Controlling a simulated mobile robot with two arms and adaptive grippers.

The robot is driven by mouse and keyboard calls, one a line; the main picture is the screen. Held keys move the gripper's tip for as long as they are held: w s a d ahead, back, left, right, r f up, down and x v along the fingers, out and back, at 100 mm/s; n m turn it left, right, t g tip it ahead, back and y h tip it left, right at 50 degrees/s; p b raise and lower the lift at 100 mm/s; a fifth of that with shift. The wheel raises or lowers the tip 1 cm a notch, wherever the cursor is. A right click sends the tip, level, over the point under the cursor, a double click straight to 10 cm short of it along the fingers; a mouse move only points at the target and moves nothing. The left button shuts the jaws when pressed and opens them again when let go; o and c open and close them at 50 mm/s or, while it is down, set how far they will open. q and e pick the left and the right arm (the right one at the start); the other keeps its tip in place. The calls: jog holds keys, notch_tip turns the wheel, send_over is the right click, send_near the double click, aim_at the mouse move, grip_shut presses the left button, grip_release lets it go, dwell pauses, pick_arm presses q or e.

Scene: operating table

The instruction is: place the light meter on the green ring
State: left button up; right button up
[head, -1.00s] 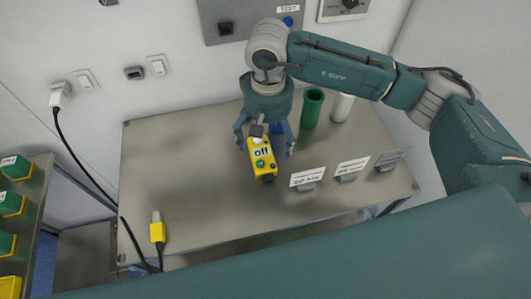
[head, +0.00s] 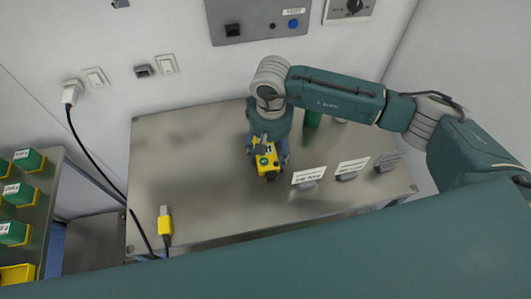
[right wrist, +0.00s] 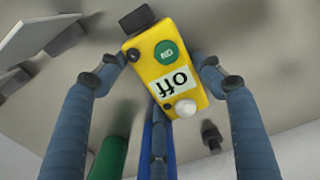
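The light meter (head: 266,160) is a yellow box with an "off" label, a green button and a white knob. My right gripper (head: 268,152) has its fingers against two sides of it and holds it over the metal table. The meter fills the middle of the right wrist view (right wrist: 168,68), a fingertip at each side. A green cylinder (head: 313,119), the only green ring-like thing near it, stands behind my right arm, partly hidden. Its side also shows in the right wrist view (right wrist: 108,158). Whether the meter touches the table is unclear. My left gripper is not in view.
A blue upright thing (right wrist: 149,150) stands close behind the meter. Several label cards (head: 309,176) stand to its right on the metal table (head: 185,170). The table's left half is mostly clear.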

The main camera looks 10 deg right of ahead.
aim_at(270, 151)
jog(key=c, duration=0.6)
jog(key=shift+r, duration=0.1)
notch_tip(270, 151, up, 19)
jog(key=b, duration=0.5)
jog(key=s+d+f, duration=0.2)
jog(key=s, duration=0.1)
jog(key=s+d+f, duration=0.2)
jog(key=s+d, duration=0.1)
jog(key=s+d+f, duration=0.2)
jog(key=s+d, duration=0.1)
jog(key=shift+s+d+f, duration=0.15)
jog(key=shift+s, duration=0.1)
